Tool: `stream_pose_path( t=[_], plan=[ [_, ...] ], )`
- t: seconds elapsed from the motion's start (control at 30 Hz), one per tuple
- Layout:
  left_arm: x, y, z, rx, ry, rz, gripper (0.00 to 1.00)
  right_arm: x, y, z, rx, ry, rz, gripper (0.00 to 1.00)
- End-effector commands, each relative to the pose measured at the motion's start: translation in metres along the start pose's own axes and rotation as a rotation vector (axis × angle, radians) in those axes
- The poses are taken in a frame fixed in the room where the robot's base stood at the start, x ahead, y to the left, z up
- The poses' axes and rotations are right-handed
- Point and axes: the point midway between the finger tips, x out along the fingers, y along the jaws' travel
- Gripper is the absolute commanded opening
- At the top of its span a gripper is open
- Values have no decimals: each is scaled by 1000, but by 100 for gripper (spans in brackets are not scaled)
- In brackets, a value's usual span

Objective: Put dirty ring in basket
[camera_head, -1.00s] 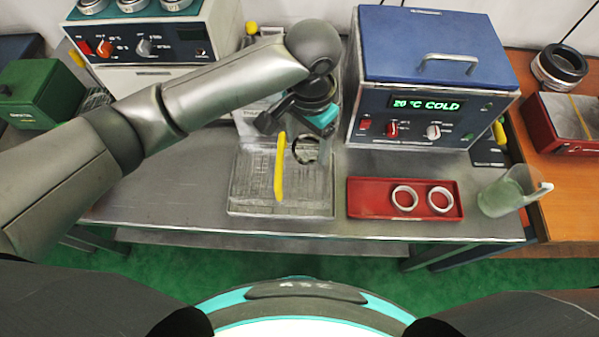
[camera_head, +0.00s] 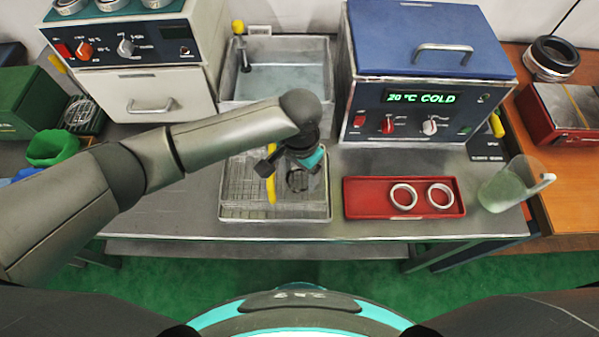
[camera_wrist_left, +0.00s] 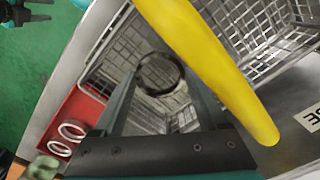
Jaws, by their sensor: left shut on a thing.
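My left gripper (camera_head: 296,176) is over the wire basket (camera_head: 226,205) on the steel table. It is shut on a dark ring (camera_head: 290,181), the dirty ring. In the left wrist view the ring (camera_wrist_left: 181,72) is held upright between the fingertips (camera_wrist_left: 160,78), with basket mesh behind it. The basket's yellow handle (camera_head: 271,190) stands just left of the ring. I cannot tell whether the ring touches the mesh. Dark parts of my body show in the wrist view's upper left corner, perhaps my right gripper; its jaws are unclear.
A red tray (camera_head: 363,207) with two bright rings lies right of the basket, with a beaker (camera_head: 505,187) beyond. A blue-topped heating or cooling box (camera_head: 430,50) and a sink tank (camera_head: 290,65) stand behind.

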Motion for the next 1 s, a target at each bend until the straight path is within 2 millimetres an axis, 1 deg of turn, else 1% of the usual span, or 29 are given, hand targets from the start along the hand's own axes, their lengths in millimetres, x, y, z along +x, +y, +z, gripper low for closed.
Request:
stream_pose_path(
  t=[0.2,0.23,0.3,0.33,0.57,0.67,0.77,1.0],
  plan=[
    [3,0,0,-1,1,1,22,0,0,0,-1,0,0,50],
    [2,0,0,-1,1,1,79,0,0,0,-1,0,0,50],
    [2,0,0,0,1,1,87,0,1,0,-1,0,1,50],
    [2,0,0,0,1,1,88,0,1,0,-1,0,2,50],
    [2,0,0,-1,1,0,88,0,5,1,-3,-1,6,50],
    [-4,0,0,0,1,-1,88,-1,5,1,-2,-1,6,50],
    [-18,0,-1,-1,3,0,88,-6,5,0,-2,-1,6,50],
    [-72,0,-2,0,5,1,88,-21,5,-1,-1,-1,7,50]
  ],
)
